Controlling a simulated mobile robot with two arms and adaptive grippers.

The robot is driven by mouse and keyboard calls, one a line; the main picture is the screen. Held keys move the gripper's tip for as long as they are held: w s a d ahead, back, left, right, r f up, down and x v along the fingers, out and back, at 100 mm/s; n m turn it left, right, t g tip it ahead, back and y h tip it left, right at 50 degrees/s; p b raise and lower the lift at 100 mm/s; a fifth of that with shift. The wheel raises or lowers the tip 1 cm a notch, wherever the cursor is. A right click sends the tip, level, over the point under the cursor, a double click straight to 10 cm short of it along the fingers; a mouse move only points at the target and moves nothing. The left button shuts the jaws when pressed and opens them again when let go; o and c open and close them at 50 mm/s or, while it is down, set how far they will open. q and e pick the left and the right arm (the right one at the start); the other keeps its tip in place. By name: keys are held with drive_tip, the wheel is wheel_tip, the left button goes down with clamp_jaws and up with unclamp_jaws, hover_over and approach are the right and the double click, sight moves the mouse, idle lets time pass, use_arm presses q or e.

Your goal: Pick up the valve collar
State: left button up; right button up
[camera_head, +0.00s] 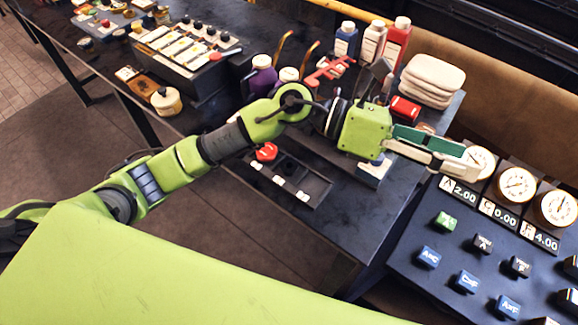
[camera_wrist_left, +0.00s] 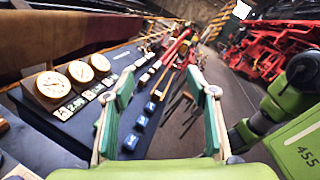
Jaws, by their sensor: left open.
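My left gripper (camera_head: 452,158) reaches right from the dark workbench (camera_head: 335,235), past its right edge, toward the gauges of the control panel. In the left wrist view its green-padded fingers (camera_wrist_left: 160,88) are spread apart with nothing between them. I cannot make out with certainty which item is the valve collar. A red knob-like part (camera_head: 266,151) lies on a dark tray (camera_head: 318,186) left of the gripper. A small pale block with a blue base (camera_head: 373,173) stands below the gripper's green body. My right gripper is in neither view.
The control panel (camera_head: 405,240) at right carries round gauges (camera_head: 517,185) and several coloured buttons. Bottles (camera_head: 372,42), folded cloths (camera_head: 433,78) and a red box (camera_head: 404,109) crowd the bench's back right.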

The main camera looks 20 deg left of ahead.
use_arm(q)
drive_tip(key=w+a+f+m+y, duration=0.2)
drive_tip(key=a+f+m+y, duration=0.3)
drive_tip(key=f, duration=0.4)
drive_tip(key=t+y+p, duration=0.1)
drive_tip(key=y+p, duration=0.2)
drive_tip(key=y, duration=0.9)
hover_over(290, 163)
drive_tip(key=f, duration=1.3)
drive_tip(key=shift+s+d, duration=0.15)
drive_tip(key=shift+s, duration=0.1)
drive_tip(key=shift+f, duration=0.3)
drive_tip(key=shift+s+f+p, duration=0.15)
drive_tip(key=shift+f+p, duration=0.3)
drive_tip(key=shift+f, duration=0.05)
wheel_tip(290, 163, down, 3)
drive_tip(key=shift+s+f+p, duration=0.15)
drive_tip(key=shift+f+p, duration=0.05)
drive_tip(key=shift+p, duration=0.75)
drive_tip(key=shift+f, duration=0.45)
drive_tip(key=c, duration=1.4)
drive_tip(key=shift+o, duration=0.2)
